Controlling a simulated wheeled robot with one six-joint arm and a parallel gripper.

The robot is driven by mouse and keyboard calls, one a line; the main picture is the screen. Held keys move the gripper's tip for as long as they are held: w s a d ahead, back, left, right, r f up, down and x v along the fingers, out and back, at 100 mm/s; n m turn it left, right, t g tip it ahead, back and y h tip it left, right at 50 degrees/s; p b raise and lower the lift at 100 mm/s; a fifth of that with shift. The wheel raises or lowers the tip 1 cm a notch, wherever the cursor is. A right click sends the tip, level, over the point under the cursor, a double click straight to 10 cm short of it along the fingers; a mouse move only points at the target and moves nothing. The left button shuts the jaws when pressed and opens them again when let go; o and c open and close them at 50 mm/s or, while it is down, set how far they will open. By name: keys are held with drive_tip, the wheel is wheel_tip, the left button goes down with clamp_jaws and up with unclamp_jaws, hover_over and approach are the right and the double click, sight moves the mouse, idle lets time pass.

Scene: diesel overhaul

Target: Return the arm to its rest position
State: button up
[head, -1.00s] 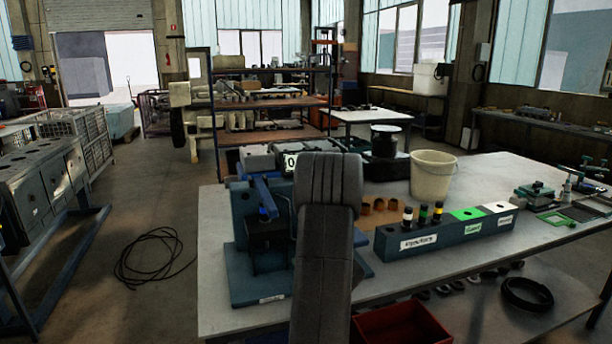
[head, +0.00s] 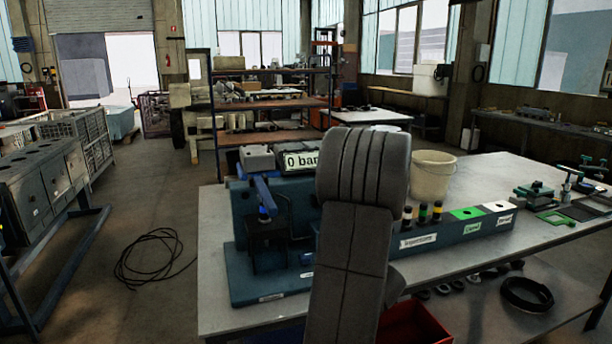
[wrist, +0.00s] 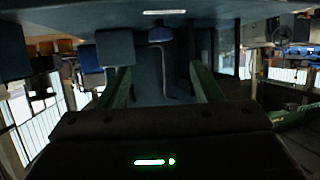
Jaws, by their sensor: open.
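My arm (head: 355,230) rises in the front middle of the head view, in front of the bench, and hides my gripper there. In the wrist view my gripper (wrist: 162,80) shows two green fingers spread apart, with nothing held between them. The wrist picture is upside down. The blue test stand (head: 268,235) with a blue lever and a display reading "0 bar" (head: 302,161) stands just left of my arm. A dark blue part of it fills the space beyond my fingers in the wrist view, seemingly apart from them.
The injector rack (head: 450,232) holds several injectors right of my arm on the workbench (head: 500,175). A cream bucket (head: 432,176) stands behind it. A red bin (head: 415,325) is on the lower shelf. The floor (head: 150,305) left of the bench is open, except for a coiled cable (head: 150,256).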

sight(307, 259)
drive_tip(key=x, duration=1.4)
drive_tip(key=shift+s+p, duration=0.1)
drive_tip(key=shift+p, duration=0.3)
drive_tip(key=shift+f+b, duration=0.2)
drive_tip(key=shift+b, duration=0.5)
drive_tip(key=shift+s+r+m+t+h+b, duration=0.2)
drive_tip(key=shift+m+t+h+b, duration=0.2)
drive_tip(key=shift+m+h+b, duration=0.7)
drive_tip(key=shift+h, duration=0.1)
drive_tip(key=shift+a+m+t+h+b, duration=0.15)
drive_tip(key=shift+m+t+h+b, duration=0.15)
drive_tip(key=shift+b, duration=0.1)
